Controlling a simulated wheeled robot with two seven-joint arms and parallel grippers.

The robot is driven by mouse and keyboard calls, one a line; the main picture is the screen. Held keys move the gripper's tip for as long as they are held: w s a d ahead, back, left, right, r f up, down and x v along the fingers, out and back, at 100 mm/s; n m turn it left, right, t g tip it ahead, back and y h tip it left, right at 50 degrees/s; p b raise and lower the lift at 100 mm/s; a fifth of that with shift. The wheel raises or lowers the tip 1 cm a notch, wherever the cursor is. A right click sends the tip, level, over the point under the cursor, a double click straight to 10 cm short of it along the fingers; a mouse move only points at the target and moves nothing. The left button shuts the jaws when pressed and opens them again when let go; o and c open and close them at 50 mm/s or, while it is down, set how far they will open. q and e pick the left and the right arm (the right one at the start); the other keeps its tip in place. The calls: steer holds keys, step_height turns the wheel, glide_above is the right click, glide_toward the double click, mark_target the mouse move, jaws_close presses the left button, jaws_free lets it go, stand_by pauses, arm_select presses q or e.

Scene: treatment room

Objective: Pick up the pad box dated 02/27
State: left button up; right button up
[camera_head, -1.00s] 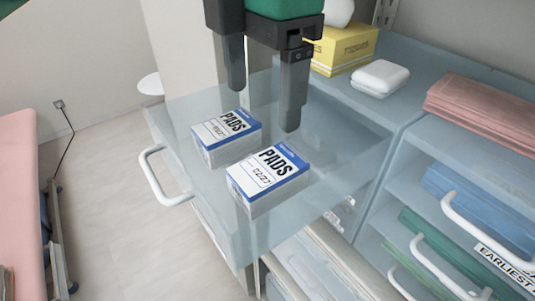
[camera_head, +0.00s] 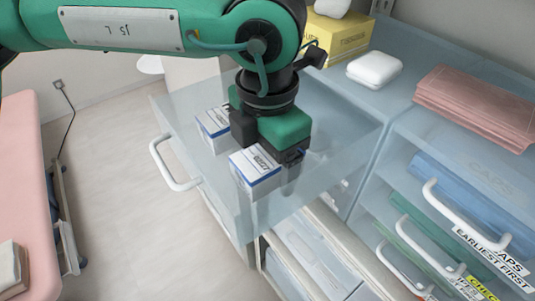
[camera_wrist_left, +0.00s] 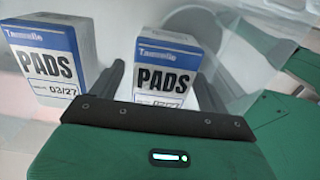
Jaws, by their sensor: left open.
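Two white and blue pad boxes stand in a pulled-out clear drawer (camera_head: 340,150). The nearer box (camera_head: 255,172) also shows in the left wrist view (camera_wrist_left: 166,60), its date there partly covered by my gripper but looking like 02/27. The farther box (camera_head: 213,125) reads 03/27 in the left wrist view (camera_wrist_left: 57,68). My left gripper (camera_head: 268,160) is open and low over the drawer. In the left wrist view its fingers stand on either side of the 02/27 box. Contact with the box cannot be told. My right gripper is out of view.
The 03/27 box is close beside one finger. A yellow tissue box (camera_head: 338,38) and a white case (camera_head: 375,69) are on the cabinet top; a pink pile (camera_head: 478,105) lies to the right.

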arm_select(q)
steer(key=c, duration=1.1)
